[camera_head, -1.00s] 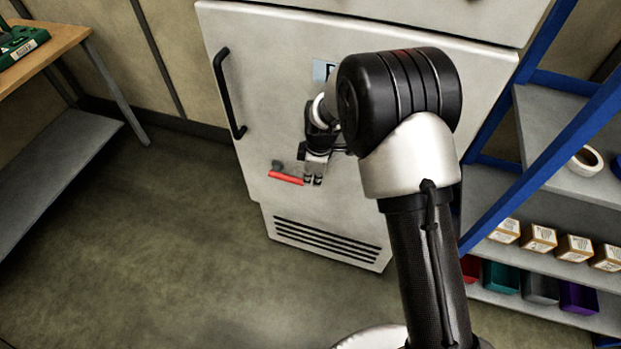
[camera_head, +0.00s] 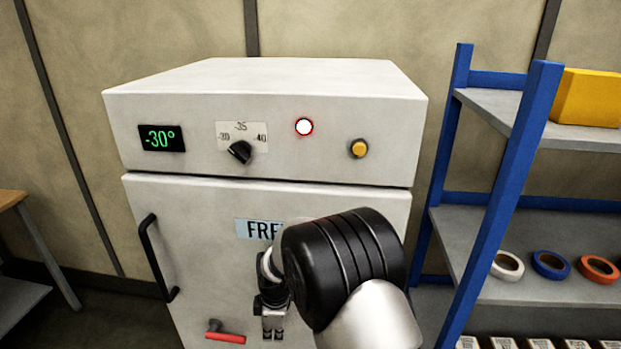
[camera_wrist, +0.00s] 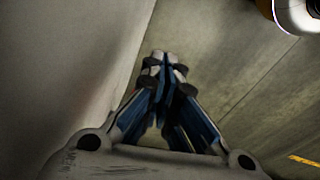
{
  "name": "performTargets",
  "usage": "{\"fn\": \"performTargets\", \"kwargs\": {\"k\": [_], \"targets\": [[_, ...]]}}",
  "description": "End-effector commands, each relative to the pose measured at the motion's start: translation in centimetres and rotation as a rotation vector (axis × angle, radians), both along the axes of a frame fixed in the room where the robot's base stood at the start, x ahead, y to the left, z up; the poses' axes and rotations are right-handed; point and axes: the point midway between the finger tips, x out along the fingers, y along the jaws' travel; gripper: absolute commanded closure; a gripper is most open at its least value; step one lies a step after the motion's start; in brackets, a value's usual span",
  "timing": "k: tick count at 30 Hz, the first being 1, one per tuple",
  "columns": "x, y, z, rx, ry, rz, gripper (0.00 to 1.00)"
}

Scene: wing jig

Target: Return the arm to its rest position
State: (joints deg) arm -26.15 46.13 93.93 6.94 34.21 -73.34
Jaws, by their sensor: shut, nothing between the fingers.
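My gripper (camera_head: 273,327) shows low in the head view, in front of the freezer door (camera_head: 195,268), pointing down. It is shut and empty. In the wrist view my gripper (camera_wrist: 166,62) has its fingertips together with only floor and a pale panel beyond them. My arm's black and silver links hide part of the door and its label. A red-handled lever (camera_head: 225,337) is on the door to the left of my gripper; I cannot tell the gap between them.
The freezer's control panel (camera_head: 265,140) has a display reading -30°, a dial, a lit white lamp with a red rim and a yellow button. A black door handle (camera_head: 158,258) is at left. A blue-framed shelf (camera_head: 500,190) with tape rolls stands close at right. A wooden table (camera_head: 10,198) is far left.

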Motion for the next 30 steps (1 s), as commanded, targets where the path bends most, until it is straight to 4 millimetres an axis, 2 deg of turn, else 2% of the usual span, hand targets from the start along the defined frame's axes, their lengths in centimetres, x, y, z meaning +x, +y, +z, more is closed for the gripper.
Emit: {"fn": "performTargets", "kwargs": {"k": [4, 7, 11, 15, 18, 22, 27, 30], "targets": [[0.0, -2.7, 5.7, 0.020, -0.024, -0.141, 1.00], [-1.0, -5.7, 10.8, 0.040, -0.041, -0.291, 1.00], [-3.5, -9.8, 16.6, 0.068, -0.059, -0.500, 1.00], [-7.2, -14.1, 21.7, 0.103, -0.083, -0.721, 1.00], [-10.5, -16.9, 24.4, 0.131, -0.100, -0.881, 1.00], [-15.1, -20.1, 26.8, 0.172, -0.123, -1.087, 1.00], [-21.2, -23.2, 28.1, 0.231, -0.153, -1.346, 1.00], [-24.0, -24.4, 28.0, 0.262, -0.166, -1.466, 1.00]]}}
